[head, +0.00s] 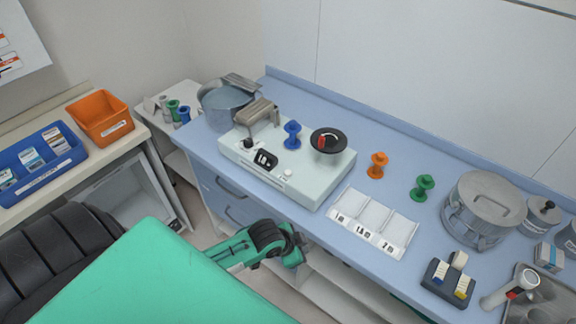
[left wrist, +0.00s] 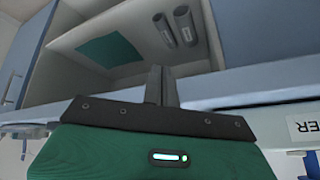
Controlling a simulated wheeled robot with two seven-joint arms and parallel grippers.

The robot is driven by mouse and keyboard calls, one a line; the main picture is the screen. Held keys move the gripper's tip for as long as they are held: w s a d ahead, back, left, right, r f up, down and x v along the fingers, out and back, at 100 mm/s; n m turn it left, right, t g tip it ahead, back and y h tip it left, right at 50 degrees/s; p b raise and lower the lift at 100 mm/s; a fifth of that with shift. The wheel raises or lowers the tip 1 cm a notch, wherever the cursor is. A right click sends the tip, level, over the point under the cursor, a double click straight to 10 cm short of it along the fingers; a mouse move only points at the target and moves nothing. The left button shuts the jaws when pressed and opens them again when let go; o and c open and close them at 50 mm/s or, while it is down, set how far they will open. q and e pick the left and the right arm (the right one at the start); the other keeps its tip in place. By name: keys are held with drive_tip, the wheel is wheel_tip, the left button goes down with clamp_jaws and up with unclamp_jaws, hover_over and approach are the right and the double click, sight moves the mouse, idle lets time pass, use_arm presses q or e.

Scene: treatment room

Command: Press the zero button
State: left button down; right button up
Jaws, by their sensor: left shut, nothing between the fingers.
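A pale box-shaped device (head: 270,183) stands on the blue counter. My left gripper (head: 299,243) is in front of the counter's front edge, below and apart from the device. In the left wrist view its fingers (left wrist: 157,85) are shut and empty. My right gripper is not in view.
The counter (head: 230,165) also holds a pot (head: 225,106), a blue spool (head: 292,135), orange (head: 377,165) and green (head: 423,188) spools, a labelled white tray (head: 372,223) and a lidded steel pot (head: 482,205). Open shelving (left wrist: 125,45) lies under the counter.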

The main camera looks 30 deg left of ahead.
use_arm(q)
drive_tip(key=w+a+r+m, duration=0.1)
drive_tip(key=w+r, duration=0.1)
drive_tip(key=r, duration=0.1)
drive_tip(key=w+a+r+m+h, duration=0.1)
drive_tip(key=w+r+m, duration=0.1)
drive_tip(key=w+r, duration=0.1)
drive_tip(key=w+a+r+m, duration=0.1)
drive_tip(key=w+r+m, duration=0.1)
drive_tip(key=r, duration=0.3)
drive_tip(key=shift+w+a+t+h+p, duration=0.1)
drive_tip(key=shift+w+t+h+p, duration=0.25)
drive_tip(key=shift+w+t+h, duration=0.05)
drive_tip(key=w+a+r+m, duration=0.1)
drive_tip(key=w+a+r, duration=0.2)
drive_tip(key=a+r, duration=0.2)
drive_tip(key=w+a+r+m+t, duration=0.1)
drive_tip(key=w+a+r, duration=0.2)
drive_tip(key=a+r, duration=0.3)
drive_tip(key=shift+w+a+r+p, duration=0.2)
drive_tip(key=shift+a+p, duration=0.15)
drive_tip(key=shift+a, duration=0.25)
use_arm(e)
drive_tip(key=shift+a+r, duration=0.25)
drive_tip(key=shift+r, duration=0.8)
use_arm(q)
drive_tip(key=shift+f, duration=0.1)
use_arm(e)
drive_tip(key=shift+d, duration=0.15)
